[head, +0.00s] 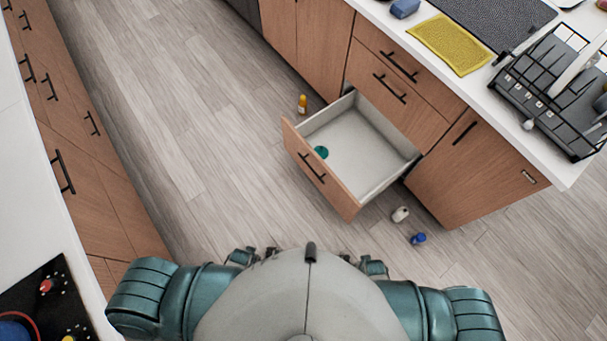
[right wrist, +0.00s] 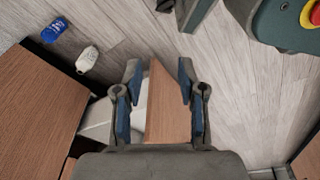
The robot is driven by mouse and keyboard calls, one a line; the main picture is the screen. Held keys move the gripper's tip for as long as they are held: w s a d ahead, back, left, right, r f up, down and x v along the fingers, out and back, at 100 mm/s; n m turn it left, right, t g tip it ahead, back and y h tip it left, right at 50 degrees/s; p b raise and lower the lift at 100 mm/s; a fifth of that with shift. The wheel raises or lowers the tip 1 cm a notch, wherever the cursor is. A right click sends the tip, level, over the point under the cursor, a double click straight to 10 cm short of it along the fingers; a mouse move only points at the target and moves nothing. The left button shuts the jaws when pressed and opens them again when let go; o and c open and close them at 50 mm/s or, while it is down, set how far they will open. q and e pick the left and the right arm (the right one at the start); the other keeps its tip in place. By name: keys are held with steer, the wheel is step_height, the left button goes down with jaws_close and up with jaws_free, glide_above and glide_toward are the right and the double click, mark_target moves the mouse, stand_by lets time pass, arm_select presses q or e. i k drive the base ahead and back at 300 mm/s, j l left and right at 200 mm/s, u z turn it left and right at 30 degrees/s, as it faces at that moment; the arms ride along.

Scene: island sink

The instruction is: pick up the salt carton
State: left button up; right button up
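A small blue container (head: 418,238) lies on the floor right of the open drawer; its print is too small to read. It also shows in the right wrist view, as a blue container with a white patch (right wrist: 53,29), and looks most like the salt carton. A whitish container (head: 400,214) lies beside it, apart from it, also in the right wrist view (right wrist: 87,60). My right gripper (right wrist: 159,78) is open and empty, its fingers spread, with the wooden drawer front (right wrist: 168,108) showing between and beyond them. My left gripper is not in view.
The pulled-out drawer (head: 365,145) holds a round teal item (head: 321,152). An orange bottle (head: 303,104) stands on the floor beyond it. The island counter carries a dish rack (head: 550,85) and yellow mat (head: 450,44). The floor at left is clear.

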mark_target(400, 214)
steer(key=k+l+u, duration=0.4)
steer(key=k+l, duration=0.2)
steer(key=l, duration=0.15)
steer(key=z, duration=1.25)
